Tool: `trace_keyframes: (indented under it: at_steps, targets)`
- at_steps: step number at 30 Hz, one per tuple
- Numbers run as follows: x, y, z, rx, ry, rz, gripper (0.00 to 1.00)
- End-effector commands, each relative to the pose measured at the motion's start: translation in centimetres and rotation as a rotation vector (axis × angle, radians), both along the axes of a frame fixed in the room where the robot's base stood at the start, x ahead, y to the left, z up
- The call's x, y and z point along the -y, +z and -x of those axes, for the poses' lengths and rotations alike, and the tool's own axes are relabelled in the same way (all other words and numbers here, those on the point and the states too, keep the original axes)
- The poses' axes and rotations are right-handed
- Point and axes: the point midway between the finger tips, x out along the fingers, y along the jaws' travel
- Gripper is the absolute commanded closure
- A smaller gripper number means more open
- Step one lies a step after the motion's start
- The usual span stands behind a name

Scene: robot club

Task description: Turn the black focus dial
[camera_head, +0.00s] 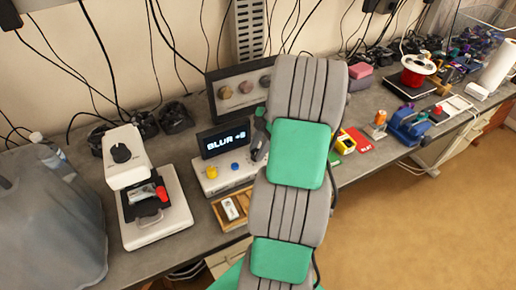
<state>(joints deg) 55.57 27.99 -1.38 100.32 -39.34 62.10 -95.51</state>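A white console (222,177) stands on the bench with a dark screen (224,140) reading "BLUR +5". A yellow knob (211,172) and a blue knob (235,166) show on it. Its right end is partly covered by my arm and gripper, so I cannot tell whether a black dial sits there. A white scope-like device (127,168) to the left has a black round knob (121,153) on top and a red-tipped item on its dark stage. My gripper (257,150) is mostly hidden by my arm, beside the console's right end. I cannot see its finger opening or any contact.
A dark panel with several round knobs (246,88) stands behind the screen. A wooden tray (228,213) lies in front of the console. A grey covered bulk (50,215) fills the left. Cables hang along the wall. Spools and tools crowd the right bench. Floor (420,235) is clear at right.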

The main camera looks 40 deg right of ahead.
Motion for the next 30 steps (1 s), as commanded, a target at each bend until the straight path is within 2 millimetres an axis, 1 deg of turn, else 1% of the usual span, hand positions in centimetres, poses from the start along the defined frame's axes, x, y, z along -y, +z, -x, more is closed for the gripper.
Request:
trace_keyframes:
  at_steps: [1, 2, 11, 22, 26, 30]
  targets:
    - [-0.01, 0.01, 0.0, 0.0, 0.0, 0.0, 0.73]
    - [-0.01, 0.01, 0.0, 0.0, 0.0, 0.0, 0.75]
    - [-0.01, 0.03, 0.0, 0.0, 0.0, 0.0, 1.0]
    - [-0.01, -0.02, 0.03, 0.001, -0.024, 0.0, 1.0]
    - [0.0, -0.07, 0.04, 0.002, -0.071, 0.001, 1.0]
    - [-0.04, -0.13, 0.1, 0.002, -0.154, 0.002, 1.0]
